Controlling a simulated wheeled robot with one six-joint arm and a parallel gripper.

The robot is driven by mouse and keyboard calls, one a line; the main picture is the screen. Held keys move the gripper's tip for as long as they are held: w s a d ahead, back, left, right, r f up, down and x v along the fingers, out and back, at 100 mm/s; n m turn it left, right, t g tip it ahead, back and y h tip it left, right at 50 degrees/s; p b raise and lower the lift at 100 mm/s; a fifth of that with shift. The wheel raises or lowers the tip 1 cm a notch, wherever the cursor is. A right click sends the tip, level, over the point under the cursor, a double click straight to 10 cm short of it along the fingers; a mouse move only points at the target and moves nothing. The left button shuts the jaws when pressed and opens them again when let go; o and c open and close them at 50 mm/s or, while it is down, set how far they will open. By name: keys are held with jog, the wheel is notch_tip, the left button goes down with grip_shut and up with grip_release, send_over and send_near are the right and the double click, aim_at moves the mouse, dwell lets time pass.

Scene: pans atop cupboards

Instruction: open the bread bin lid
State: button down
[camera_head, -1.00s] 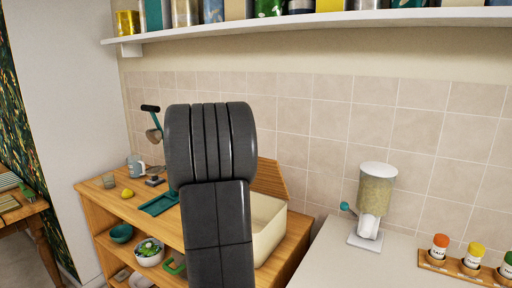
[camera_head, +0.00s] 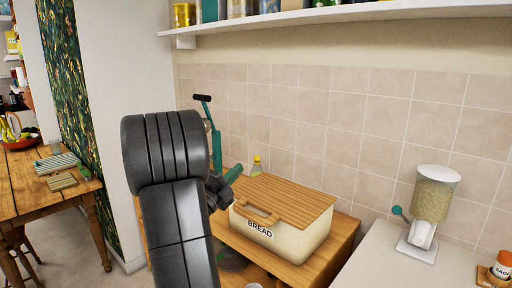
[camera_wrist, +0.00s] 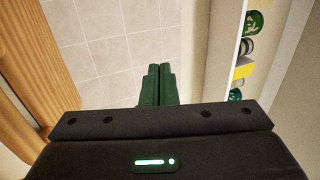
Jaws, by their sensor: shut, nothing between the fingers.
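The cream bread bin (camera_head: 310,240), with "BREAD" on its front, stands on a wooden cupboard. Its striped wooden lid (camera_head: 290,197) lies flat across the top, with a wooden handle (camera_head: 258,212) at the front edge. My gripper (camera_head: 236,171) is at the lid's back left, above it and apart from the handle. In the wrist view, my gripper's green fingers (camera_wrist: 157,85) are shut together with nothing between them. Wood that looks like the lid (camera_wrist: 62,45) runs along the left of that view. My arm hides part of the cupboard.
A teal device with a black handle (camera_head: 202,98) and a yellow-capped bottle (camera_head: 256,165) stand behind the bin. The tiled wall (camera_head: 330,120) is close behind. A shelf (camera_head: 350,17) overhangs above. A dispenser (camera_head: 432,205) stands on the pale worktop at right.

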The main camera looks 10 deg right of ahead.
jog(key=p+x, duration=0.5)
jog(key=x, duration=0.8)
jog(key=shift+s+d+m+g, duration=0.3)
jog(key=shift+s+d+m, duration=0.05)
jog(key=shift+d+m, duration=0.1)
jog(key=shift+r, duration=0.1)
dwell(0.9)
